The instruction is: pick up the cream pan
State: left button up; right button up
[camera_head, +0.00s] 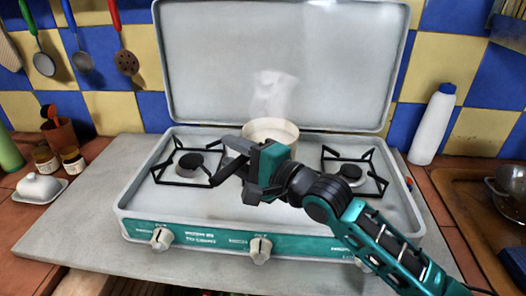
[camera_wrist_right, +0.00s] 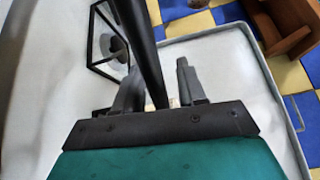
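The cream pan (camera_head: 278,128) stands on the stove near its middle, at the foot of the raised lid. My right gripper (camera_head: 228,163) is in front of it and to its left, covering part of its side. In the right wrist view a dark bar (camera_wrist_right: 143,40), seemingly the pan's handle, runs up between the two fingers of my right gripper (camera_wrist_right: 160,88). The fingers stand apart, with a gap showing between the bar and the right finger. Whether the bar touches the left finger is unclear. My left gripper is not in view.
The stove (camera_head: 200,215) has black grates over its left burner (camera_head: 191,161) and right burner (camera_head: 351,172). Its lid (camera_head: 290,60) stands open behind. A white bottle (camera_head: 432,125) stands at right, and a butter dish (camera_head: 40,187) and jars at left.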

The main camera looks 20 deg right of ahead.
grip_shut()
jog(key=shift+r, duration=0.15)
dwell(0.4)
